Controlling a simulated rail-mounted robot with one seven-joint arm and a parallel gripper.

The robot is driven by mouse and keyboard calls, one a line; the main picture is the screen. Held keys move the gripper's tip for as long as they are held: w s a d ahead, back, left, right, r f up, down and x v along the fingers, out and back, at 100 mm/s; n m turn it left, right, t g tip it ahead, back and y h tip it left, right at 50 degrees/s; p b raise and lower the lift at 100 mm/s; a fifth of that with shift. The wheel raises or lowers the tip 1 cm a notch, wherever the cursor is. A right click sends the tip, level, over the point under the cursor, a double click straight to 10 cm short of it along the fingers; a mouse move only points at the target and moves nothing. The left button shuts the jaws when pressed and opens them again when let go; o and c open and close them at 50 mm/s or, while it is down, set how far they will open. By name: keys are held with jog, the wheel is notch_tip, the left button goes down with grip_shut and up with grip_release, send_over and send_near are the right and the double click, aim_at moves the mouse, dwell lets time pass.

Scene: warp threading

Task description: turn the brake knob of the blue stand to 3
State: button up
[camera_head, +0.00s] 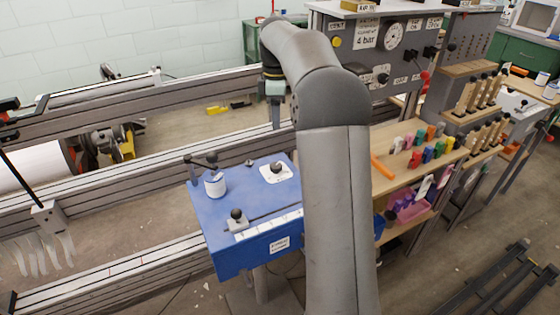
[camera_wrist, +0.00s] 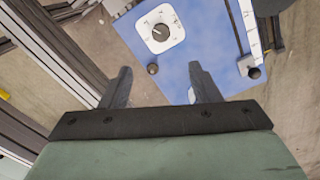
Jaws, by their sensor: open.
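The blue stand (camera_head: 215,245) stands at the middle of the head view, and its blue top also shows in the wrist view (camera_wrist: 205,45). The brake knob (camera_head: 277,168) is small and dark and sits on a white dial plate at the back of the stand's top. In the wrist view the knob (camera_wrist: 160,32) shows ahead of the fingertips, with marks around it too small to read. My gripper (camera_head: 276,125) hangs above and behind the dial. In the wrist view my gripper (camera_wrist: 160,68) is open and empty, its fingers apart and clear of the knob.
The stand's top also carries a white cylinder (camera_head: 215,187), a ball-topped lever (camera_head: 236,218) and a scale strip. A wooden shelf with colored pieces (camera_head: 420,150) and a grey gauge panel (camera_head: 393,38) stand to the right. Long metal rails (camera_head: 150,98) run on the left.

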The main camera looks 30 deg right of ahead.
aim_at(276, 165)
notch_tip(276, 165, down, 17)
jog(key=shift+a+r+b, duration=0.1)
jog(key=shift+a+b, duration=0.05)
jog(key=shift+b, duration=0.75)
jog(key=c, duration=1)
